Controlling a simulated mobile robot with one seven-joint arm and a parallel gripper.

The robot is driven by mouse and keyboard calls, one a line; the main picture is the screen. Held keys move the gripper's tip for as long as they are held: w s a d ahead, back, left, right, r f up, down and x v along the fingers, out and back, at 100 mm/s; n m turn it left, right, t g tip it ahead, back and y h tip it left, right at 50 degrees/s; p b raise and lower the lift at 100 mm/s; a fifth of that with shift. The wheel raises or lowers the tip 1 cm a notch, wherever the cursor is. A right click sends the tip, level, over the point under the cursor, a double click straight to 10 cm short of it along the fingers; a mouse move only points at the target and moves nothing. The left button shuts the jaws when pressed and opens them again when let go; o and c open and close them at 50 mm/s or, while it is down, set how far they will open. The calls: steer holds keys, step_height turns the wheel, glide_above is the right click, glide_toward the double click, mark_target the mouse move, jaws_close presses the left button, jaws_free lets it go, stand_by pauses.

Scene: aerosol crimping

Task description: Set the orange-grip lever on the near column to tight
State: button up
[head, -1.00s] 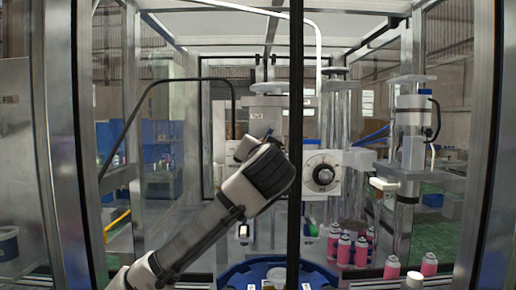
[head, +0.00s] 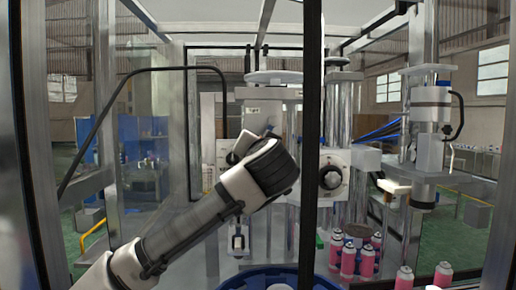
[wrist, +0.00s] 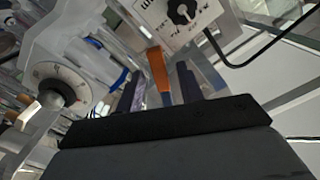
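The orange grip of the lever (wrist: 158,70) shows in the wrist view, standing between the two dark fingers of my gripper (wrist: 160,74) as seen from the wrist. The fingers are apart, so my gripper is open, with a gap on each side of the grip. I cannot tell how deep the grip lies between them or whether it touches. The lever's mount and setting are not clear. In the head view my forearm and wrist hide the gripper and the lever.
A white panel with a black knob (wrist: 181,12) is close above the fingers in the wrist view. A round dial (wrist: 60,86) is at left. In the head view, a dark upright bar (head: 311,120) stands in front and several pink cans (head: 366,262) stand lower right.

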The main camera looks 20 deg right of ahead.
steer(key=shift+s, duration=0.1)
jaws_close()
